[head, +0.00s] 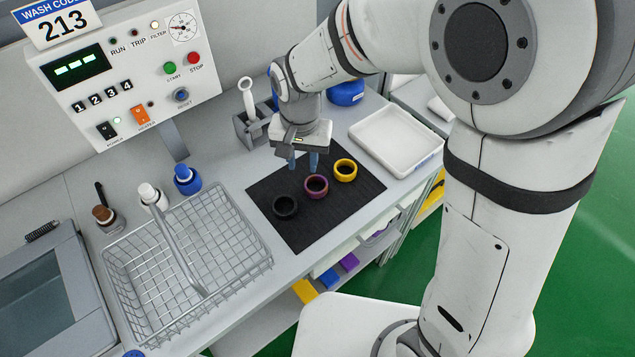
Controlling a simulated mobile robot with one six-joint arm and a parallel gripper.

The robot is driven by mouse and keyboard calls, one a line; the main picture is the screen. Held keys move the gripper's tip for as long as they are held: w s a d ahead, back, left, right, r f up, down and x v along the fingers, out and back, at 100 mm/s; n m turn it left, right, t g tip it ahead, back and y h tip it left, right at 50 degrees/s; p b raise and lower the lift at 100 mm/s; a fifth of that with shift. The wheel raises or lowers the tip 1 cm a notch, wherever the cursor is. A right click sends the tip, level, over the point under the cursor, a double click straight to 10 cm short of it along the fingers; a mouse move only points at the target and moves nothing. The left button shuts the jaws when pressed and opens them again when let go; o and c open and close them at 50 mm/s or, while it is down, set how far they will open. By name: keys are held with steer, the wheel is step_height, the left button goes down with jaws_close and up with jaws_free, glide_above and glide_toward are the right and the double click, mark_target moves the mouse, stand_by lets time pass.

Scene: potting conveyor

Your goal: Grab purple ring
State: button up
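The purple ring (316,187) lies on a black mat (262,188) on the bench. It sits between a black ring (285,207) on its left and a yellow ring (345,170) on its right, apart from both. My gripper (304,163) points down just behind and above the purple ring. Its two blue-grey fingers are spread with a gap between them, and nothing shows in the gap. The exact height of the fingertips over the mat is hard to tell.
A wire basket (262,262) with a handle stands left of the mat. A white tray (434,163) lies to the right. A grey holder (243,128), several small bottles and a control panel (130,72) stand behind. The mat's back left part is clear.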

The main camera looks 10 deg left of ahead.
mark_target(306, 182)
steer(key=f, duration=0.4)
steer(key=shift+s+d+f, duration=0.35)
steer(key=shift+f, duration=0.45)
jaws_close()
